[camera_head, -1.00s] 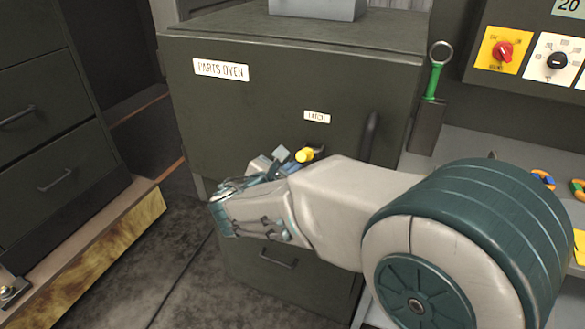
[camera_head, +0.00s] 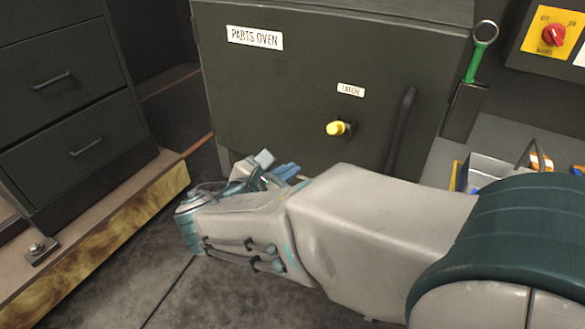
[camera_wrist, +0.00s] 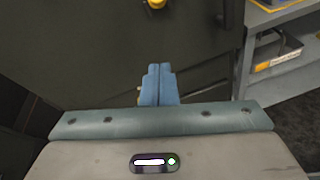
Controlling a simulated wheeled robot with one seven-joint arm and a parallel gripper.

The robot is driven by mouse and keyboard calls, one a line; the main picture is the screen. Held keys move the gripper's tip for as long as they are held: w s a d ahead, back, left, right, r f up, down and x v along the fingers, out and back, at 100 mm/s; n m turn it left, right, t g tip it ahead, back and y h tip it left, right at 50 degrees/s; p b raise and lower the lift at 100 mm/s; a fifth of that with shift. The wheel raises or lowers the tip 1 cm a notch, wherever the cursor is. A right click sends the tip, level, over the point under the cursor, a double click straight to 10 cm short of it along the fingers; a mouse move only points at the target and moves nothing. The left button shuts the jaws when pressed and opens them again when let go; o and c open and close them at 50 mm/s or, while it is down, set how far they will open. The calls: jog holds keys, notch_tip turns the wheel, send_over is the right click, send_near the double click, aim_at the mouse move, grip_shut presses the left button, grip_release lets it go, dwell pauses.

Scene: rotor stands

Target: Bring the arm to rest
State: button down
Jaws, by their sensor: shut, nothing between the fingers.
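My gripper (camera_wrist: 159,87) shows in the wrist view with its two blue fingers together and nothing between them. In the head view my gripper (camera_head: 288,171) is partly hidden behind my wrist, low in front of the parts oven (camera_head: 290,85). The oven door is dark green and looks closed. Its yellow latch knob (camera_head: 337,128) sits above and to the right of my fingers, apart from them. The knob also shows at the top edge of the wrist view (camera_wrist: 156,3). My forearm reaches in from the lower right.
A dark door handle (camera_head: 401,130) stands right of the knob. A green-handled tool (camera_head: 477,55) hangs at the oven's right. A shelf with a grey bin (camera_head: 490,172) lies further right. A drawer cabinet (camera_head: 65,100) on a wooden plinth stands left. Open floor lies between.

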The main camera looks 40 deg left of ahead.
dwell(0.4)
jog(key=w+d+m+g+h+p, duration=0.1)
jog(key=w+d+m+g+h, duration=0.4)
jog(key=d, duration=0.8)
jog(key=w+d+m+g+h+p, duration=0.1)
jog(key=w+d+m+h+p, duration=0.1)
jog(key=w+d+m, duration=0.8)
jog(key=s+d+m+g+y+p, duration=0.2)
jog(key=s+d+m+g, duration=0.1)
jog(key=s+d+m, duration=0.4)
jog(key=s+d+m+g+y+p, duration=0.2)
jog(key=s+d+m, duration=0.4)
jog(key=d+m, duration=0.6)
jog(key=d, duration=0.6)
jog(key=shift+s+d+r+m+g+y, duration=0.15)
jog(key=shift+s+r+m+g+y, duration=0.15)
jog(key=shift+s+r+m+g, duration=0.1)
